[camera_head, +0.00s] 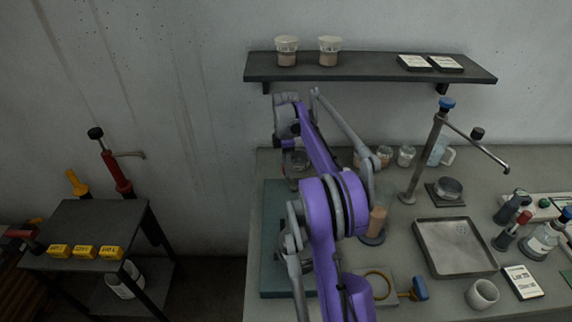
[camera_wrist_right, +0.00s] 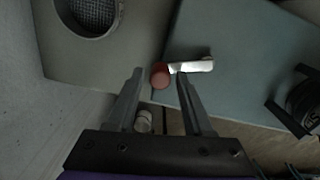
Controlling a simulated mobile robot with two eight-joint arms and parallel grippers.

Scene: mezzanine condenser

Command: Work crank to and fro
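In the right wrist view, a small crank lies ahead of my right gripper: a white arm (camera_wrist_right: 195,66) with a round reddish knob (camera_wrist_right: 160,77) at its left end. It sits over a blue-grey board (camera_wrist_right: 235,50). My right gripper (camera_wrist_right: 160,73) is open, one finger on each side of the knob, with gaps showing. I cannot tell how deep the knob is between the fingers. My left gripper is not in view.
Right of my arm on the bench are a lever stand (camera_head: 425,155), a metal tray (camera_head: 455,247), a white cup (camera_head: 482,294) and several jars. A shelf (camera_head: 370,72) hangs above. A dark side table (camera_head: 90,225) stands at left, with clear floor between.

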